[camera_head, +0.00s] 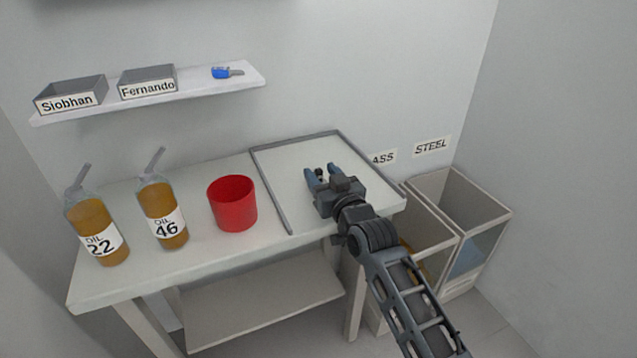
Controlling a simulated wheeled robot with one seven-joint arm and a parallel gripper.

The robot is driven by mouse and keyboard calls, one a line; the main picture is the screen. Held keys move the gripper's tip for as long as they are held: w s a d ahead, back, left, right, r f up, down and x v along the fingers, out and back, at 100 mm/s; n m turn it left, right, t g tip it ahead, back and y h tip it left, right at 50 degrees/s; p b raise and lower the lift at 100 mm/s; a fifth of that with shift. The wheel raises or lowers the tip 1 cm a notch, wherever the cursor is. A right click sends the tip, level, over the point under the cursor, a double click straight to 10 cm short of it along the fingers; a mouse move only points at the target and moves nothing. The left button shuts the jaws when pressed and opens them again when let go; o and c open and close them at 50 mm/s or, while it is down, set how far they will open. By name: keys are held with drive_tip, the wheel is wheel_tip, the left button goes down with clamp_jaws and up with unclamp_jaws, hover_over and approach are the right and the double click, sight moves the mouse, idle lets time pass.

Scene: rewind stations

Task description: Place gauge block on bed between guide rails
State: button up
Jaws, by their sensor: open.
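My gripper (322,174) is open over the grey-edged rectangular area (285,160) on the right part of the bench. Its two bluish fingers point toward the back wall. A small dark shape shows between the fingertips; I cannot tell whether it is a separate thing or part of my gripper. I see nothing that I can clearly name as the gauge block, and no bed with guide rails that I can make out for sure. My gripper and arm hide part of the grey-edged area and the bench's right front corner.
On the bench (130,285) stand two oil bottles, marked 22 (94,228) and 46 (163,212), and a red cup (232,204). A wall shelf (195,92) holds two labelled trays and a blue item (222,72). Bins (470,215) stand at right.

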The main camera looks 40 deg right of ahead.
clamp_jaws()
idle(0.4)
drive_tip(key=shift+r, duration=0.1)
drive_tip(key=shift+r, duration=0.6)
drive_tip(key=s+d+r+b, duration=0.1)
drive_tip(key=s+d+r, duration=0.7)
drive_tip(key=r, duration=0.1)
drive_tip(key=shift+d+r, duration=0.3)
